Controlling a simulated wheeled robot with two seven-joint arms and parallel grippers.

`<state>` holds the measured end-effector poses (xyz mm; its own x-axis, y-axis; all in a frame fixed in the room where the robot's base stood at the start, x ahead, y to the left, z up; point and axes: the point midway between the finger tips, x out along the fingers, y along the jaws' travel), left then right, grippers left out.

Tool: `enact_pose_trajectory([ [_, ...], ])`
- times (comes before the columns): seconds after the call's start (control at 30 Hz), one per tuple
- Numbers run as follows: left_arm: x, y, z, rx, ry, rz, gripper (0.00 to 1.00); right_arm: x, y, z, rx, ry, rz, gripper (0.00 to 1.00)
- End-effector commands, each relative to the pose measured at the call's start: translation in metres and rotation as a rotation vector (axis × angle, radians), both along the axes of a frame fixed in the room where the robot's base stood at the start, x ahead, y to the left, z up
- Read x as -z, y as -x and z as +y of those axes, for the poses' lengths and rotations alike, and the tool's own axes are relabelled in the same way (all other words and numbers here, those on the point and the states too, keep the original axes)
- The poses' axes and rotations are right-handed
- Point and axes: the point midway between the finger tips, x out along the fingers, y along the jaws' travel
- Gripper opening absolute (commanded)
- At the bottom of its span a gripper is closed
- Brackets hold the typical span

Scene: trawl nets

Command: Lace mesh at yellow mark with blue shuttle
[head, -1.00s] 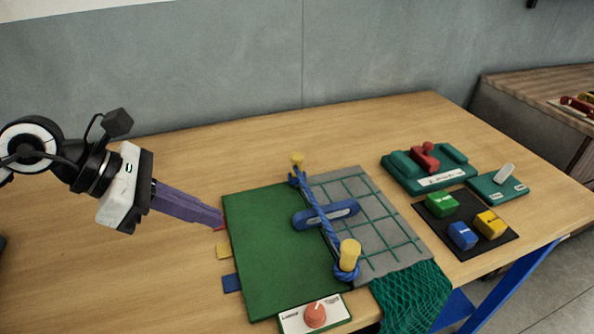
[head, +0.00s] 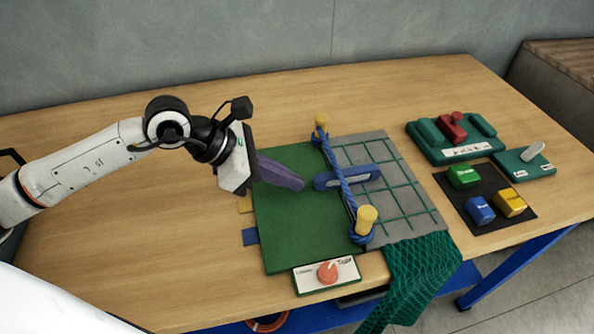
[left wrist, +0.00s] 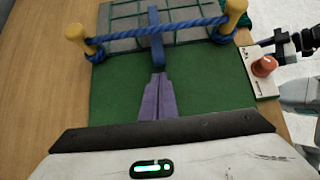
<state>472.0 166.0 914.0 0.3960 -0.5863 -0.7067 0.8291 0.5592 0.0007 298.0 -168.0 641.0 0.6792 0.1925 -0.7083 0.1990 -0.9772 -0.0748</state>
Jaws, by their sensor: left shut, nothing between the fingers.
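The blue shuttle (head: 330,181) lies across the twisted blue rope (head: 342,180), between the green board (head: 290,225) and the grey gridded mesh panel (head: 395,190). My left gripper (head: 300,185) is shut and empty, its purple fingers over the green board, tips just short of the shuttle's left end. In the left wrist view the fingertips (left wrist: 159,76) point at the near end of the shuttle (left wrist: 156,50); contact cannot be told. The yellow mark (head: 245,204) is a tab at the board's left edge, partly behind my gripper. What seems to be my right gripper (left wrist: 262,48) shows at the right there.
A blue tab (head: 250,237) sits below the yellow one. Two yellow posts (head: 366,218) hold the rope. A red-knob dial (head: 327,272) stands at the front edge. Green netting (head: 415,275) hangs over the edge. Coloured blocks (head: 480,210) and a red-topped green fixture (head: 452,135) stand right.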

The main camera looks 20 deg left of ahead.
Motion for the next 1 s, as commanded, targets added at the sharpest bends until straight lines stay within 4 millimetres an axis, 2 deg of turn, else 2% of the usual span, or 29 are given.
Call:
enact_pose_trajectory([
  [0.2, -0.001, -0.009, -0.013, -0.001, 0.002, 0.001, 0.00, -0.006, -0.001, -0.001, 0.000, 0.001, 0.000, 0.40],
  [0.57, 0.000, -0.010, -0.014, -0.001, 0.001, 0.001, 0.00, -0.004, 0.001, -0.001, 0.000, 0.003, 0.006, 0.40],
  [0.83, 0.001, -0.027, -0.040, 0.000, 0.002, -0.001, 0.00, 0.007, 0.003, -0.001, -0.001, 0.003, 0.009, 0.40],
  [1.0, 0.001, -0.028, -0.042, -0.001, -0.001, 0.002, 0.00, 0.006, 0.003, -0.001, -0.001, 0.002, 0.009, 0.40],
])
